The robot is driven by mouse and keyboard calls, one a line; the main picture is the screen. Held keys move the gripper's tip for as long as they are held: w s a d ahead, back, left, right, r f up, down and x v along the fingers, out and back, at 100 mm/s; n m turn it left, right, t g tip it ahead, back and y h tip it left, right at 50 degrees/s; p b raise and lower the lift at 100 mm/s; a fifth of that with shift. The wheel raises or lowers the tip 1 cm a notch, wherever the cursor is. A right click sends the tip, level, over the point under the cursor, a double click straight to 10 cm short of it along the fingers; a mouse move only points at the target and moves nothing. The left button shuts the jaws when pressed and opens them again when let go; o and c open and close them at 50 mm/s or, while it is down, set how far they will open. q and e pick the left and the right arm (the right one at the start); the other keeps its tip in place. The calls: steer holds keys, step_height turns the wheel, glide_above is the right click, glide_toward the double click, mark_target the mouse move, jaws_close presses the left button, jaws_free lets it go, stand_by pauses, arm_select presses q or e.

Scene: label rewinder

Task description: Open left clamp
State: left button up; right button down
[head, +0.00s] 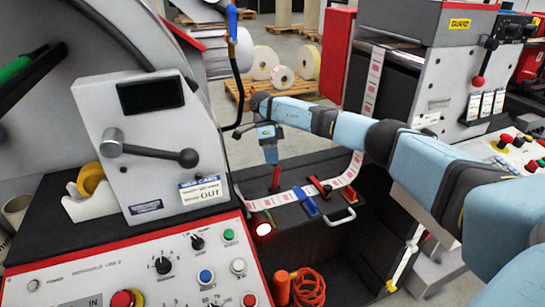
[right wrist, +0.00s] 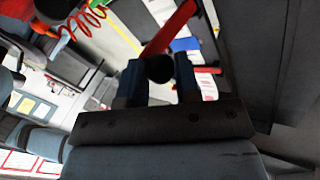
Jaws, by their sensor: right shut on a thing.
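The left clamp has a red lever (head: 276,178) that stands nearly upright beside the label strip (head: 284,198). My right gripper (head: 270,158) reaches down over it from the right and is shut on the lever's top end. In the right wrist view, the red lever (right wrist: 168,32) runs up from a dark round knob (right wrist: 159,68) held between the two fingertips. The clamp's base is partly hidden. A second clamp with a red lever (head: 319,186) lies low on the strip, to the right of a blue block (head: 305,201). My left gripper is not in view.
The control panel (head: 130,262) with knobs and buttons fills the lower left. A grey housing with a black crank lever (head: 150,152) stands left of the clamps. A coiled orange hose (head: 308,288) hangs below the splice table. A blue-handled tool (head: 232,20) hangs above.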

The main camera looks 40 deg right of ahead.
steer(key=shift+s+f, duration=0.15)
steer(key=shift+f, duration=0.45)
steer(key=c, duration=1.1)
jaws_free()
steer(key=o, duration=0.3)
steer(key=shift+d+f, duration=0.15)
steer(key=shift+f, duration=0.1)
steer(key=shift+r, duration=0.1)
steer(key=shift+w+r, duration=0.1)
steer(key=shift+w, duration=0.1)
steer(key=p+v, duration=0.2)
steer(key=v, duration=1.2)
